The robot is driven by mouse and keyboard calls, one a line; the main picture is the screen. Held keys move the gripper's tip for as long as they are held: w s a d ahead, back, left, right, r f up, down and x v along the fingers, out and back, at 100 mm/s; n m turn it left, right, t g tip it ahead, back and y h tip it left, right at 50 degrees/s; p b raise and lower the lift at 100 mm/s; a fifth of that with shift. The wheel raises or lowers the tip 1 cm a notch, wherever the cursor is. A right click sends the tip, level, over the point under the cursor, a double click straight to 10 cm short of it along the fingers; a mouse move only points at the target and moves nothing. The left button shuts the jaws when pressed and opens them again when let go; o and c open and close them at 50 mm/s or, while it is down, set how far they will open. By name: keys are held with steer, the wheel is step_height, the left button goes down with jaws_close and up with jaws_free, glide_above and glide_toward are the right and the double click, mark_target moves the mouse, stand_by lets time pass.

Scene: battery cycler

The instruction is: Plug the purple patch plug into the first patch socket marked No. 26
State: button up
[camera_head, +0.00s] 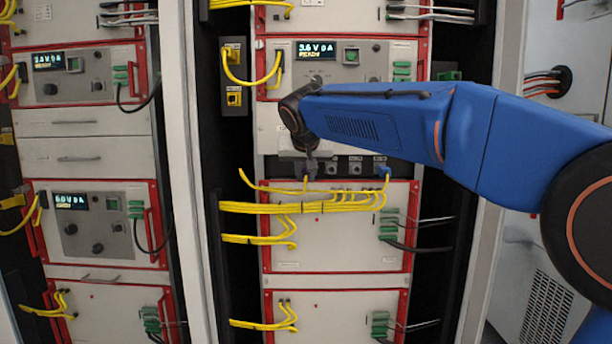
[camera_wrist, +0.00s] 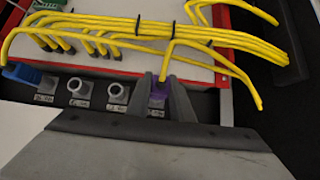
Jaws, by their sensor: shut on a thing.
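My gripper (camera_wrist: 162,88) is shut on the purple patch plug (camera_wrist: 158,92), whose yellow cable (camera_wrist: 168,58) comes out between the fingers. In the head view my gripper (camera_head: 306,168) is at the left part of the dark patch strip, and the plug cannot be made out. The wrist view shows round grey sockets in a row left of the fingers: one nearest (camera_wrist: 118,92), one in the middle (camera_wrist: 78,87) and one farther left (camera_wrist: 45,86). Their labels are too small to read. Whatever lies behind the plug is hidden, so I cannot tell whether it touches a socket.
A blue plug (camera_head: 382,171) sits at the right end of the strip; it also shows in the wrist view (camera_wrist: 20,72). Bundled yellow cables (camera_head: 290,207) cross the red-edged unit just below. A cycler unit with a lit display (camera_head: 316,50) is above.

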steer(key=shift+w, duration=0.85)
stand_by(0.7)
steer(key=o, duration=0.9)
steer(key=shift+s+r, duration=0.1)
steer(key=v, duration=1.6)
steer(key=s+d+f+g, duration=0.1)
steer(key=s+d+f, duration=0.7)
steer(key=d+f, duration=0.25)
steer(key=s+d+f+g, duration=0.2)
steer(key=s+d+f, duration=0.5)
steer(key=d+f, duration=0.3)
steer(key=shift+g, duration=0.8)
steer(key=s+d+f, duration=0.3)
steer(key=s+f, duration=0.3)
steer(key=f, duration=0.1)
steer(key=s+d+f, duration=0.3)
steer(key=s+f, duration=0.3)
steer(key=f, duration=0.1)
steer(key=s+d+f, duration=0.3)
steer(key=s+f, duration=0.4)
steer(key=f, duration=0.1)
